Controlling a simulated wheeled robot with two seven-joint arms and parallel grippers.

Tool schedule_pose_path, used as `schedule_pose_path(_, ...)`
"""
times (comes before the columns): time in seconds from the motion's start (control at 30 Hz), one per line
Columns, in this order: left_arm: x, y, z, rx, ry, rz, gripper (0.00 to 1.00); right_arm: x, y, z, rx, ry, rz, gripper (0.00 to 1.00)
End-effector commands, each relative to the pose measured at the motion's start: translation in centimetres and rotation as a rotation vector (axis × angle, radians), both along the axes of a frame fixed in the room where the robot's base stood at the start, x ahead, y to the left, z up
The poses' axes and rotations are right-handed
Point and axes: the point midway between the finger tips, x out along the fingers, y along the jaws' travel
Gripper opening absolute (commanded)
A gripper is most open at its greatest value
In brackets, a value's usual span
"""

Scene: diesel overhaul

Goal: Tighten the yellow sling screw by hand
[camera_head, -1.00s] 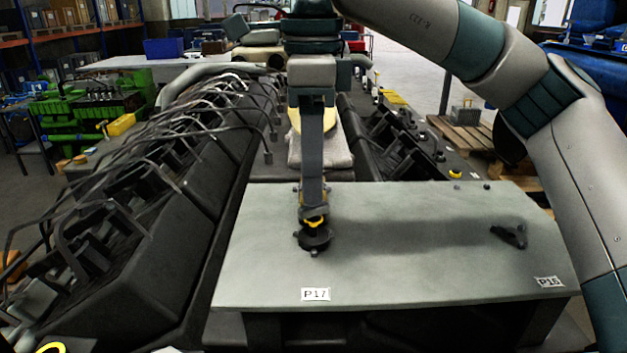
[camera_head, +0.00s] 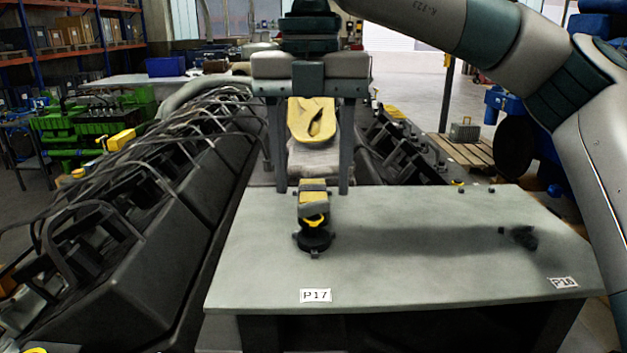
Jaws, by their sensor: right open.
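The yellow sling screw (camera_head: 316,220) stands upright on the grey plate by the P17 label. It has a black round knobbed base (camera_head: 314,240) and a grey-and-yellow upper block (camera_head: 313,188). My right gripper (camera_head: 311,190) hangs over the far side of the plate, pointing down. Its two dark fingers are wide apart, one to each side of the screw's top, with nothing between them gripped. The fingertips end near the height of the upper block in the picture; I cannot tell their exact depth. My left gripper is not in view.
The grey plate (camera_head: 420,275) is mostly clear. A small black part (camera_head: 522,237) lies near the P16 label (camera_head: 563,282). A yellow piece (camera_head: 312,122) lies behind the gripper. Black engine banks with pipes (camera_head: 150,190) run along the left.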

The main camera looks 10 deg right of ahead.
Motion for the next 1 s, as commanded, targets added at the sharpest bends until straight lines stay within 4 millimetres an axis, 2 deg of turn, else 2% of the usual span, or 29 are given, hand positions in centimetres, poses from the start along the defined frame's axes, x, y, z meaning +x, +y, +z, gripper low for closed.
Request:
schedule_pose_path(0.3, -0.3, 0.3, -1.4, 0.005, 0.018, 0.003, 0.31, 0.1, -0.1, -0.5, 0.001, -0.008, -0.526, 0.53)
schedule_pose_path(0.53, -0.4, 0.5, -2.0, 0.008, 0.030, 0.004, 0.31, 0.1, -0.2, -0.6, 0.004, -0.011, -0.856, 0.53)
schedule_pose_path(0.7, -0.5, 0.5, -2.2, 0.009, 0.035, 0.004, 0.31, 0.1, -0.2, -0.6, 0.006, -0.011, -0.983, 0.53)
schedule_pose_path(1.0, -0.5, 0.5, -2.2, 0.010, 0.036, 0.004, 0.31, 0.1, -0.2, -0.6, 0.005, -0.011, -1.011, 0.53)
